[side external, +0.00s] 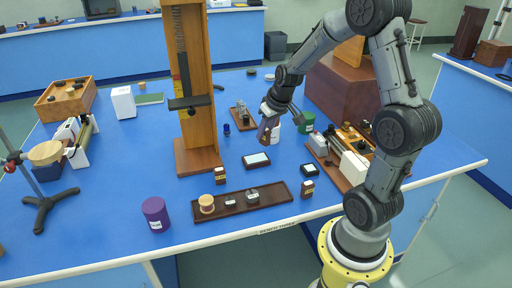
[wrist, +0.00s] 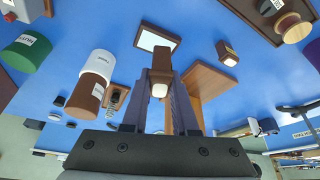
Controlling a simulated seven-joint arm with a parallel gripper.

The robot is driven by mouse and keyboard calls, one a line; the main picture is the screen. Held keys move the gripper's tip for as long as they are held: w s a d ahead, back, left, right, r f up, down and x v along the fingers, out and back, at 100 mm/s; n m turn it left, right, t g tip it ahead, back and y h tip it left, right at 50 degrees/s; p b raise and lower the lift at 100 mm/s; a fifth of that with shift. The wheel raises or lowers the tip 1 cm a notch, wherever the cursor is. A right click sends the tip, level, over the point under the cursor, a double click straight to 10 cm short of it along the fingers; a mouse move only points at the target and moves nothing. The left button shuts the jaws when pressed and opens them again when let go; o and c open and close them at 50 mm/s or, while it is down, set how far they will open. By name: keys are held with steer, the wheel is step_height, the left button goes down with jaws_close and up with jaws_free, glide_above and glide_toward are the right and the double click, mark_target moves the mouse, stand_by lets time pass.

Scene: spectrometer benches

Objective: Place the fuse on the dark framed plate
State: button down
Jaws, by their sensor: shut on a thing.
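My gripper (side external: 269,112) is shut on a brown block, the fuse (side external: 264,131), and holds it above the blue bench. In the wrist view the fuse (wrist: 160,57) sits between the two fingers, with a pale end towards the camera. The dark framed plate (side external: 257,160), a pale panel with a dark rim, lies flat on the bench, nearer the front edge than my gripper. It also shows in the wrist view (wrist: 154,40), just beyond the fuse and partly covered by it. Nothing is seen lying on its visible part.
A tall wooden stand (side external: 197,100) rises left of my gripper. A white jar (side external: 275,125) and a green jar (side external: 307,122) stand close right. A long dark tray (side external: 275,195) and small brown blocks (side external: 220,176) lie in front.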

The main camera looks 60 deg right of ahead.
steer(key=w+d+f, duration=0.1)
steer(key=f, duration=0.1)
steer(key=w+f, duration=0.2)
steer(key=w+d+f, duration=0.1)
steer(key=f, duration=0.1)
steer(key=shift+w+d, duration=0.2)
steer(key=shift+d, duration=0.1)
steer(key=shift+f, duration=1.55)
steer(key=shift+f, duration=0.15)
steer(key=c, duration=0.7)
jaws_free()
